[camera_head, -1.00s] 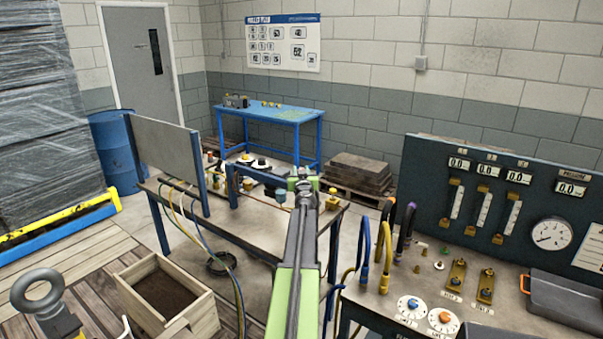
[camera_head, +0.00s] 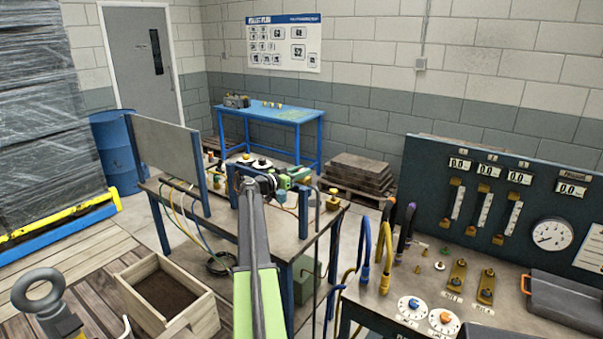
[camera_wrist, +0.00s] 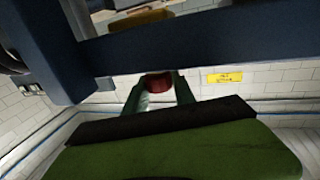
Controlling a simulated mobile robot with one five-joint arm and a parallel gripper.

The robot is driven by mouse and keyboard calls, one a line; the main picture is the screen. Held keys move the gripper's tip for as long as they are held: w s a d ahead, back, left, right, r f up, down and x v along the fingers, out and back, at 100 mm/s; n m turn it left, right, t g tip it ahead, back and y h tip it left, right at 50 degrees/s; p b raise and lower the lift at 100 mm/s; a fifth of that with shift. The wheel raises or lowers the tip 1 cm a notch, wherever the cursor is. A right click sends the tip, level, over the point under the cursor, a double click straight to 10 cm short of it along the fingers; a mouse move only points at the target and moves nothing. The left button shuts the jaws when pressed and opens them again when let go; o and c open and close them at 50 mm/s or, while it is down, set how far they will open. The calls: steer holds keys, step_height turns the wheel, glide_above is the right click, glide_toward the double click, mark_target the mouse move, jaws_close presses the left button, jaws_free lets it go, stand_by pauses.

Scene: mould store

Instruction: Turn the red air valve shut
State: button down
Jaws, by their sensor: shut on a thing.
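A red round part, which looks like the red air valve's knob (camera_wrist: 158,84), sits between the two green fingers of my gripper (camera_wrist: 159,78) in the wrist view. My gripper is shut on it. In the head view my wrist and the green gripper parts are over the back of the middle workbench (camera_head: 221,205), beside a dark blue frame there. The arm hides part of the bench in that view, and I cannot make out the valve there. How far the valve is turned cannot be told.
A dark blue beam (camera_wrist: 200,40) crosses close above the fingers in the wrist view. An upright grey panel (camera_head: 167,160) stands at the bench's left. A gauge panel (camera_head: 470,160) with hoses and dials is at right. A wooden box (camera_head: 190,318) sits at front left.

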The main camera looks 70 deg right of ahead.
steer(key=shift+w+d+m+g+y, duration=0.1)
steer(key=shift+d+m+g+y, duration=0.05)
steer(key=shift+m+g+y, duration=1.15)
steer(key=shift+g, duration=0.3)
steer(key=c, duration=1)
jaws_free()
steer(key=shift+c, duration=0.2)
steer(key=v, duration=1.7)
steer(key=shift+a, duration=0.2)
steer(key=shift+w+f, duration=0.1)
steer(key=shift+f, duration=0.05)
